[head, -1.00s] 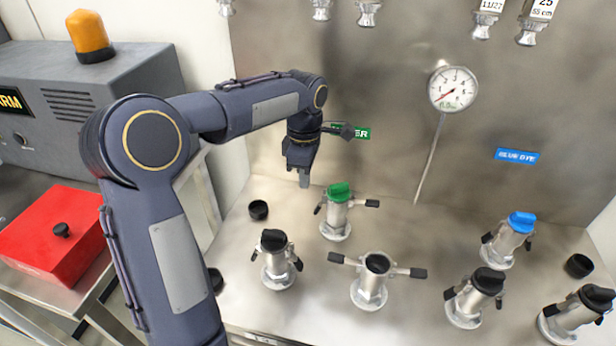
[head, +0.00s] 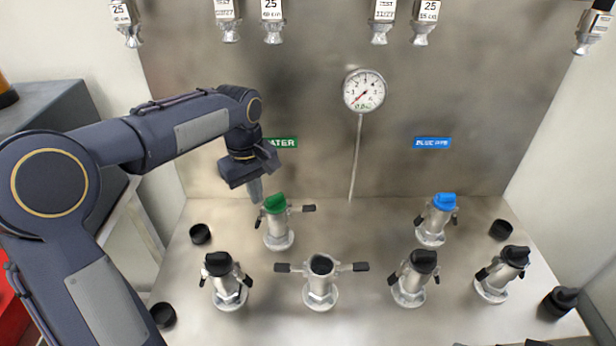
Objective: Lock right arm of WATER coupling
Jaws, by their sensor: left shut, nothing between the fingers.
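The WATER coupling (head: 277,232) is a silver fitting with a green cap, upright on the steel bench below the green WATER label (head: 281,142). Its right arm (head: 308,208) has a black tip and sticks out sideways to the right. Its left arm (head: 258,218) is folded down along the body. My left gripper (head: 256,192) is shut and empty, pointing down just behind and left of the green cap. It seems apart from the cap, but I cannot tell the exact gap. The gripper covers part of the WATER label. My right gripper is not in view.
A black-topped coupling (head: 320,285) in front has both arms spread. Other black-capped couplings (head: 225,285) and a blue-capped coupling (head: 437,220) stand around. A pressure gauge (head: 364,90) with a thin stem is behind. Hanging nozzles (head: 273,30) line the top.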

